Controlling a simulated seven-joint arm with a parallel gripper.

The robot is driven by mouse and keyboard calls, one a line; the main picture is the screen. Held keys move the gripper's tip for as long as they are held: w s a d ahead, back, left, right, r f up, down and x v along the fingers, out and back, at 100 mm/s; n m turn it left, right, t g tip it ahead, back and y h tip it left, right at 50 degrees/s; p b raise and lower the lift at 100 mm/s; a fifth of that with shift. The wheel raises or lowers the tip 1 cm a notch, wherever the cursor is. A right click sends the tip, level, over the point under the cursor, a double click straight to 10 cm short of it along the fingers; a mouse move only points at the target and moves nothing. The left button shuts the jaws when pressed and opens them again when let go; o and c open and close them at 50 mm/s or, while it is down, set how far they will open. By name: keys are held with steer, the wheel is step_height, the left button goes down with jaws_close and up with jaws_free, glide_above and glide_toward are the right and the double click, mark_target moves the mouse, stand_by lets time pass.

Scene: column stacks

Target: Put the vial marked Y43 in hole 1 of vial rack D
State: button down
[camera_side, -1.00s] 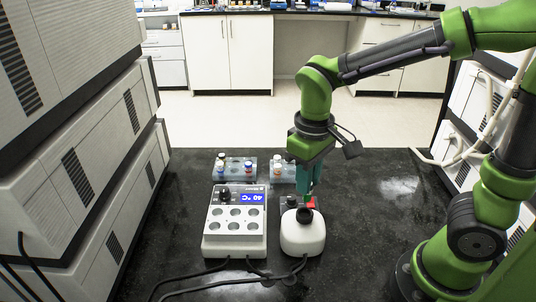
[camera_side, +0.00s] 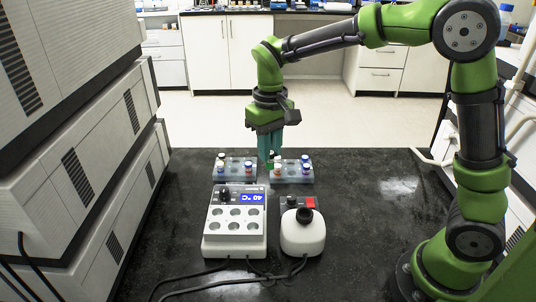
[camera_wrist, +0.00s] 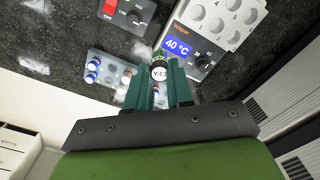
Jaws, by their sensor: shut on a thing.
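My gripper (camera_side: 271,161) is shut on the vial marked Y43 (camera_wrist: 159,73), whose round white cap and black lettering face up in the wrist view. My gripper's teal fingers (camera_wrist: 158,88) close around it in that view. In the side view the vial is mostly hidden by the fingers, which are over the gap between two small grey-blue racks. The right rack (camera_side: 290,180) and the left rack (camera_side: 235,180) both hold vials. The right rack also shows in the wrist view (camera_wrist: 110,74). I cannot read any rack letter or hole number.
A heater block (camera_side: 235,238) showing 40 °C stands in front of the left rack, with several empty wells. A white mixer (camera_side: 303,238) with a dark cup stands right of it, by a red switch (camera_side: 310,203). Cables cross the front; the right of the bench is clear.

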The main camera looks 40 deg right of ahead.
steer(key=shift+w+d+f+m, duration=0.65)
steer(key=shift+w+d+f, duration=1.1)
steer(key=shift+w, duration=1.2)
steer(key=shift+w+d+f+m, duration=0.6)
steer(key=shift+w+d+f, duration=0.6)
steer(key=shift+w+f, duration=1.35)
steer(key=shift+w+d+f+m, duration=0.65)
steer(key=shift+w+d+f, duration=0.9)
steer(key=shift+w, duration=1.8)
steer(key=shift+a+f, duration=0.1)
steer(key=shift+f, duration=0.8)
steer(key=shift+f, duration=0.2)
steer(key=c, duration=0.9)
jaws_free()
steer(key=shift+o, duration=0.2)
